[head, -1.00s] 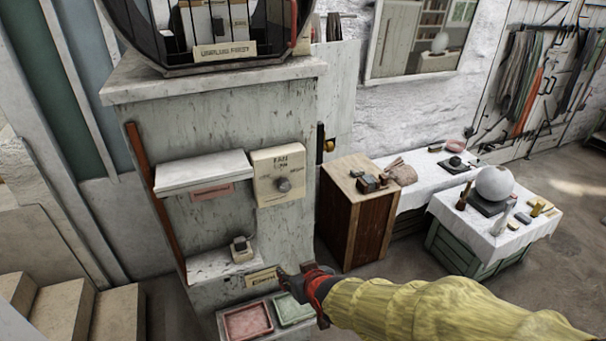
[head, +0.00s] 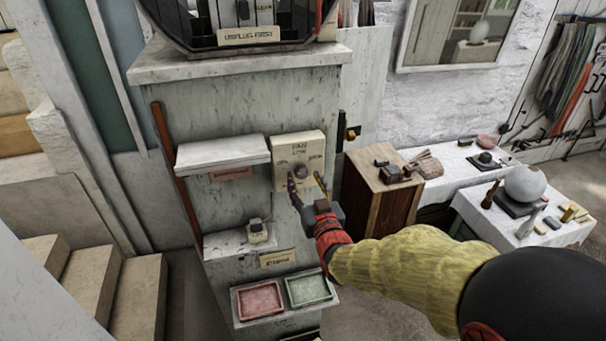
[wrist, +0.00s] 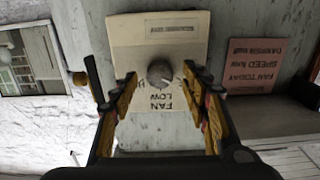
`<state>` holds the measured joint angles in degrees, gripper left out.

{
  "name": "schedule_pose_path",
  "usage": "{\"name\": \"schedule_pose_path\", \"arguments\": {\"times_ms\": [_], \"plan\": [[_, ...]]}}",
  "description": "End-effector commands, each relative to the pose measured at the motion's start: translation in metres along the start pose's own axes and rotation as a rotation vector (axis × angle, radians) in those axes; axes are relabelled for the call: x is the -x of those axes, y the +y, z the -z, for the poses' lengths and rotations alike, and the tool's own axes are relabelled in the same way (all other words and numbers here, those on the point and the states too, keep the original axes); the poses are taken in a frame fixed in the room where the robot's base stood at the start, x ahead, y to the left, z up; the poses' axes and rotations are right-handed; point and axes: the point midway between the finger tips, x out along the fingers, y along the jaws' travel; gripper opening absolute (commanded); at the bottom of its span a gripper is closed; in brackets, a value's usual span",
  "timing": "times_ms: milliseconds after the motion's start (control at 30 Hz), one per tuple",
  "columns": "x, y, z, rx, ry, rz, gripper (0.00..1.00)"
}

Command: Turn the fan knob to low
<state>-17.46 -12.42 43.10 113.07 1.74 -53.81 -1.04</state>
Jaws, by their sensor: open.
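The fan knob (head: 301,171) is a round grey dial on a cream box (head: 311,142) fixed to the weathered pillar. The box reads FAN, with LOW above the knob and other labels at its sides. The knob also shows in the wrist view (wrist: 160,73), where the lettering is upside down. A light mark on it seems to point to the lower right there. My gripper (head: 305,181) is open in front of the box. In the wrist view the fingers stand either side of the knob, apart from it, and partly cover the side labels.
A white ledge (head: 222,152) juts out left of the box, with a pinkish label (head: 231,173) under it. A lower shelf (head: 226,246) holds a small device (head: 257,230). Red and green trays (head: 307,290) lie below. A wooden cabinet (head: 384,192) stands close on the right.

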Motion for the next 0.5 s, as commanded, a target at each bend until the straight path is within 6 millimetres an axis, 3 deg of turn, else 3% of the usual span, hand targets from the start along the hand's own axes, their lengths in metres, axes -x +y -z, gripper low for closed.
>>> {"name": "schedule_pose_path", "arguments": {"times_ms": [200, 500], "plan": [[-0.022, 0.0, 0.0, 0.0, -0.001, 0.0, 0.46], [-0.028, 0.0, 0.0, 0.0, -0.001, 0.0, 0.46]]}}
